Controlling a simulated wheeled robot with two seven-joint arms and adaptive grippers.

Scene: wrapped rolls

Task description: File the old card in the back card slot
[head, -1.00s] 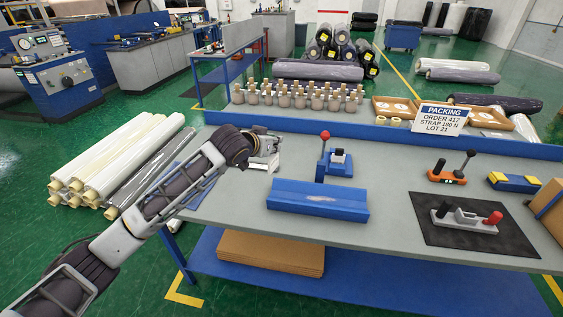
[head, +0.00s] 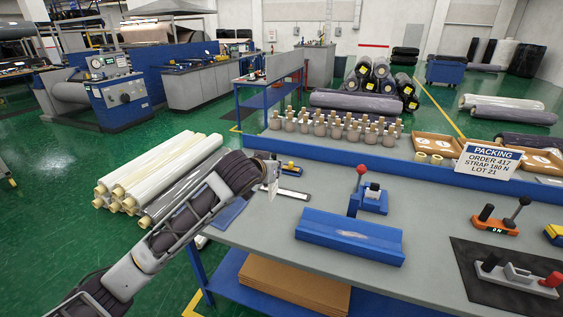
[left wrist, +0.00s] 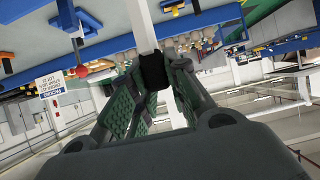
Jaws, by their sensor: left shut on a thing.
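My left gripper (head: 270,168) is above the left end of the grey workbench. In the left wrist view the fingers (left wrist: 152,75) close together, with a pale strip beyond the tips. A white packing card (head: 489,161) reading order 417 stands upright at the back right of the bench. I cannot make out a back card slot for certain. My right gripper is not in view.
A long blue block (head: 350,238) lies at the bench front, with a red-knobbed lever fixture (head: 371,198) behind it. A flat blue piece (head: 229,212) and a yellow-and-blue tool (head: 291,167) lie near my gripper. A black mat (head: 478,288) with a levered device is at right.

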